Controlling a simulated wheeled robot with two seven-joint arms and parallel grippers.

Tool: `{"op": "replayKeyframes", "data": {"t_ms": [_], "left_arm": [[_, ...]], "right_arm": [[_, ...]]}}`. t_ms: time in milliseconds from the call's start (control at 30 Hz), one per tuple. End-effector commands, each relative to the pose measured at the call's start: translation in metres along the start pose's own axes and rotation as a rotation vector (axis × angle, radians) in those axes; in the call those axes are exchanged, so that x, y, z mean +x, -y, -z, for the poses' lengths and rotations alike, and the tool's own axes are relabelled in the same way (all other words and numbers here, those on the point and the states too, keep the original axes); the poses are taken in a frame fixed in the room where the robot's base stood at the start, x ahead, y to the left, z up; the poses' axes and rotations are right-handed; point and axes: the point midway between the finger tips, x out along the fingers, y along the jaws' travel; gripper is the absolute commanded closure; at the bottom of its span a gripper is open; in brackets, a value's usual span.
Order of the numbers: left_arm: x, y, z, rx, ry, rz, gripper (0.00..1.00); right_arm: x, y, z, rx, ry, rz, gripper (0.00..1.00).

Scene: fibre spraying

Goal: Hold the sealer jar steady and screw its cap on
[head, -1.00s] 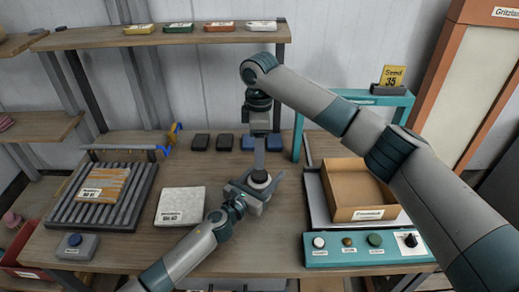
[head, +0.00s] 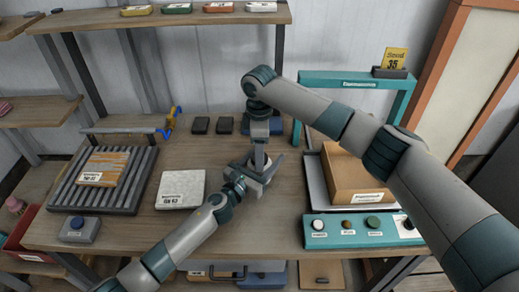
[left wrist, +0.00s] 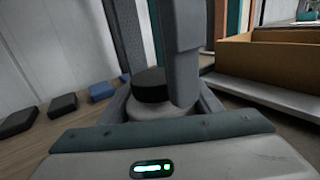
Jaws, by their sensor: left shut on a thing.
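The sealer jar, a pale round body (left wrist: 150,112) with a black cap (left wrist: 152,85) on top, stands upright between the jaws of my left gripper in the left wrist view. My left gripper (head: 259,172) is shut on the jar, low over the middle of the bench. My right gripper (head: 259,156) points straight down from above at the jar top. In the left wrist view its fingers (left wrist: 155,70) come down on both sides of the cap. Whether they press on it cannot be told. The right gripper hides most of the cap in the head view.
An open cardboard box (head: 358,182) sits right, behind a teal button panel (head: 362,231). Small dark blocks (head: 212,126) lie behind the grippers.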

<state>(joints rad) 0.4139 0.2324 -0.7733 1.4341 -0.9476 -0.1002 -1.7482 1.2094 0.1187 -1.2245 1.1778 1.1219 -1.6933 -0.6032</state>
Motion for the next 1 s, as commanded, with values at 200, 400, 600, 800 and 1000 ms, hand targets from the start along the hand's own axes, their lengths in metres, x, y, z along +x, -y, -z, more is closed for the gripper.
{"op": "replayKeyframes", "data": {"t_ms": [200,400,600,800,1000], "left_arm": [[0.0,-0.0002,0.0001,0.0,0.0,0.0,1.0],[0.0,-0.0002,0.0001,0.0,0.0,0.0,1.0],[0.0,-0.0002,0.0002,0.0,0.0,0.0,1.0],[0.0,-0.0001,0.0002,0.0,0.0,0.0,1.0],[0.0,-0.0001,0.0002,0.0,0.0,0.0,1.0]], "right_arm": [[-0.0001,0.0,0.0001,0.0,0.0,0.0,0.59],[-0.0002,0.0001,0.0001,0.001,0.0,0.0,0.88],[-0.0002,0.0003,0.0008,0.1,-0.001,0.0,0.88],[0.0002,0.0005,0.0013,0.376,-0.002,0.002,0.88],[-0.0002,0.0,0.0004,0.426,0.0,0.0,0.88]]}}
